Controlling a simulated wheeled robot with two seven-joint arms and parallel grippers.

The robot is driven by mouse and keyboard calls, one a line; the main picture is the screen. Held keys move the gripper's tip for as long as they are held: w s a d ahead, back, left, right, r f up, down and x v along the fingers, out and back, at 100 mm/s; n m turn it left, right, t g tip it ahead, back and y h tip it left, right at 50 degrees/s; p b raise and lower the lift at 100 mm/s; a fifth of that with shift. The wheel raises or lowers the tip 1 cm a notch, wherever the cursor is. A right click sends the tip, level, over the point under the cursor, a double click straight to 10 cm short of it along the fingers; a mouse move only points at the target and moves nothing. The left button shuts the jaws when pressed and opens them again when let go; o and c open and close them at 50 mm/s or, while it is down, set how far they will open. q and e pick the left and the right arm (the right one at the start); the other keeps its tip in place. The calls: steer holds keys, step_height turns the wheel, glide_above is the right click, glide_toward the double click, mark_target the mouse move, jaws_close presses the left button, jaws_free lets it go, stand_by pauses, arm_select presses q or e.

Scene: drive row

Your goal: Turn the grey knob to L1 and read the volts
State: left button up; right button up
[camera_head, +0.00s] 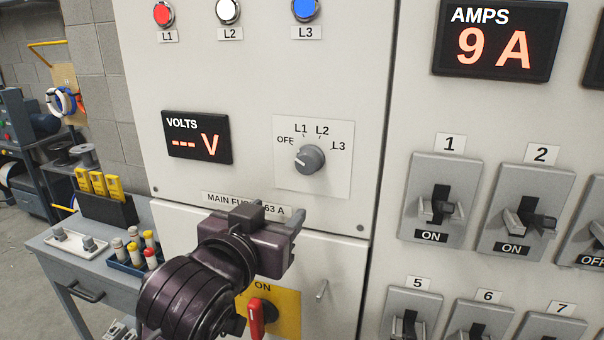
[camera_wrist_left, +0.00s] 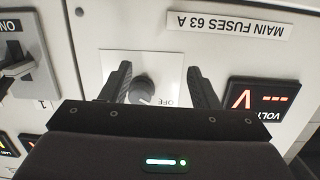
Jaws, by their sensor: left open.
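The grey knob (camera_head: 310,159) sits on a white plate (camera_head: 340,181) marked OFF, L1, L2 and L3. Its pale pointer mark is on its left side, nearest OFF. The volts display (camera_head: 197,138) left of it reads "--- V". My left gripper (camera_head: 268,213) is open and empty, below the knob in the head view. In the left wrist view, upside down, the knob (camera_wrist_left: 141,90) appears between the two open fingers (camera_wrist_left: 160,82), nearer one finger, and no contact shows. The volts display (camera_wrist_left: 264,100) is partly cut off there.
Red, white and blue lamps (camera_head: 228,11) are above. A red handle (camera_head: 256,317) on a yellow plate is below, partly behind my arm. Breaker switches (camera_head: 440,209) and an amps display (camera_head: 498,42) are right. A bench (camera_head: 60,262) with trays stands left.

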mark_target(305, 165)
arm_select(q)
steer(key=s+d+r+t+h, duration=0.1)
steer(key=s+d+r, duration=0.15)
steer(key=r, duration=0.35)
steer(key=shift+m, duration=0.4)
steer(key=p+x, duration=0.1)
steer(key=x, duration=0.2)
steer(key=p+x, duration=0.1)
steer(key=x, duration=0.1)
steer(key=shift+w+a+r+p, duration=0.1)
steer(key=shift+w+a+p, duration=0.15)
steer(key=shift+w+p, duration=0.1)
steer(key=shift+w+d, duration=0.2)
steer(key=shift+w, duration=0.3)
steer(key=c, duration=1)
